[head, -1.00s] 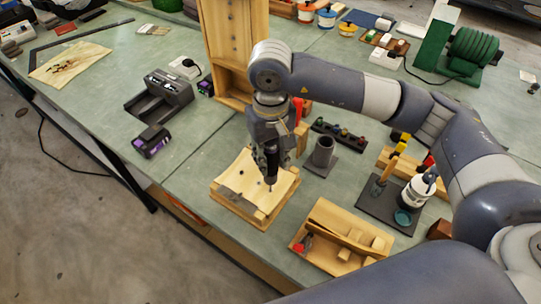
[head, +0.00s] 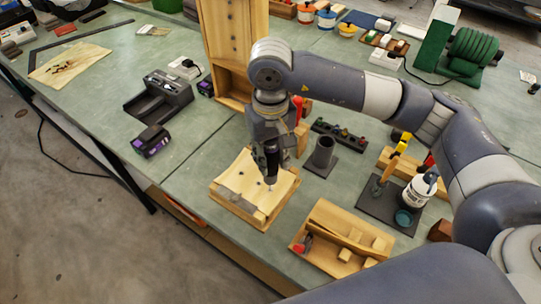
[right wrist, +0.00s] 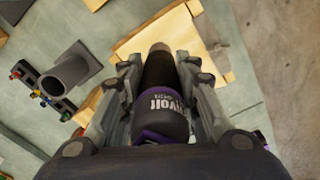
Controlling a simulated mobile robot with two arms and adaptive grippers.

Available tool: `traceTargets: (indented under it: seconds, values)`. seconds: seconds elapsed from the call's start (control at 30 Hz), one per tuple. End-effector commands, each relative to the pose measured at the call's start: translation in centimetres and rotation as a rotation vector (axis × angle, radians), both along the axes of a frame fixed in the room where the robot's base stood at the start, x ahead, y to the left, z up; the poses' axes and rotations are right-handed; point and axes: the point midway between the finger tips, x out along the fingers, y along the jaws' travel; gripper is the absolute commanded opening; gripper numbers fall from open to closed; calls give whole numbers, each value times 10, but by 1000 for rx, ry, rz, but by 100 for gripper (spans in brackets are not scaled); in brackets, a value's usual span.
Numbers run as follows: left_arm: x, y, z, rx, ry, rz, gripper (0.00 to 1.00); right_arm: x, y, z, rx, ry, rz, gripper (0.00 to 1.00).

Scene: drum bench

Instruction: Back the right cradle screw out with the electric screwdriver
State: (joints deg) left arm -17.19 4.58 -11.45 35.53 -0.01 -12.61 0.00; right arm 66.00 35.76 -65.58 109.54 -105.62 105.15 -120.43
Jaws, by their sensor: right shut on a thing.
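My right gripper (head: 272,150) is shut on the electric screwdriver (head: 271,165), which points down over the wooden cradle (head: 237,201). In the right wrist view the screwdriver (right wrist: 162,100), black with a purple base, lies between both fingers, and part of the cradle (right wrist: 150,32) shows beyond its nose. In the head view the tool's tip is at the right part of the cradle's pale top. Dark spots show on that top. The right cradle screw cannot be made out clearly, and I cannot tell whether the bit touches it. My left gripper is not in view.
A dark tube holder (head: 322,155) stands to the right of the cradle. A wooden tray (head: 299,238) with blocks lies in front right. A tall wooden stand (head: 236,40) rises behind. A charger (head: 160,97) and battery (head: 151,141) are at left. The bench left of the cradle is clear.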

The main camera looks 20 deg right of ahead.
Motion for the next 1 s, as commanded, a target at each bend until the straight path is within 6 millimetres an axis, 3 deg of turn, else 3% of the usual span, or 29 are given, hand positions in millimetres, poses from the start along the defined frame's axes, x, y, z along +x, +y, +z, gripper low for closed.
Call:
traceTargets:
  seconds: [1.0]
  values:
    - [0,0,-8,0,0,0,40,-2,0,-4,-3,10,1,0]
